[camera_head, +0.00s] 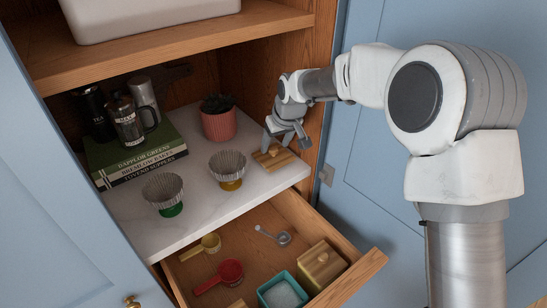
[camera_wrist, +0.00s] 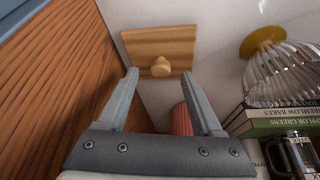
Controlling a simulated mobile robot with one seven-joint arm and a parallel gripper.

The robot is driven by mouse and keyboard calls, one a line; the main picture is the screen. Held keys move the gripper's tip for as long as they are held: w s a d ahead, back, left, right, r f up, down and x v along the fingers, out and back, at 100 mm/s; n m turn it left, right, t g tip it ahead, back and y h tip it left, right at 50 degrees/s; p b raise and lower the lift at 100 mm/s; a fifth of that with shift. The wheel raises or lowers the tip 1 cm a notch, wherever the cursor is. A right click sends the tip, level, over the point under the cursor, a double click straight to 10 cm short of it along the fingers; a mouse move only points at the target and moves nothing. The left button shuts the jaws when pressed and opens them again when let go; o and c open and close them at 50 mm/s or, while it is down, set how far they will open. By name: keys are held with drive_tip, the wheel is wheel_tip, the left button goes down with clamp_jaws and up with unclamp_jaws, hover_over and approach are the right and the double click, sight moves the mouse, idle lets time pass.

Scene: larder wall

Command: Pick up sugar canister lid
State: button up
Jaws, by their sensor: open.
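A square wooden lid (camera_head: 272,159) with a round knob lies on the white marble shelf, near its right front. In the wrist view the lid (camera_wrist: 185,42) is just beyond my fingertips, knob facing the camera. My gripper (camera_head: 287,140) is above the lid, pointing down, and partly covers it. My gripper (camera_wrist: 160,74) is open and empty, with the knob lined up between its fingertips. I cannot tell whether the fingers reach down around the knob. A teal canister (camera_head: 265,298) without a lid, filled with white grains, stands in the open drawer below.
The drawer (camera_head: 358,276) also holds a yellow scoop (camera_head: 203,246), a red scoop (camera_head: 222,276), a grey spoon (camera_head: 279,238) and a wooden-lidded canister (camera_head: 322,264). A pink plant pot (camera_head: 219,125), ribbed glass bowls (camera_head: 228,165) and books (camera_head: 140,160) stand left of the lid. A wooden cabinet wall (camera_wrist: 60,65) is close beside my gripper.

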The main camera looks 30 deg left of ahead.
drive_tip(key=shift+x, duration=0.9)
clamp_jaws()
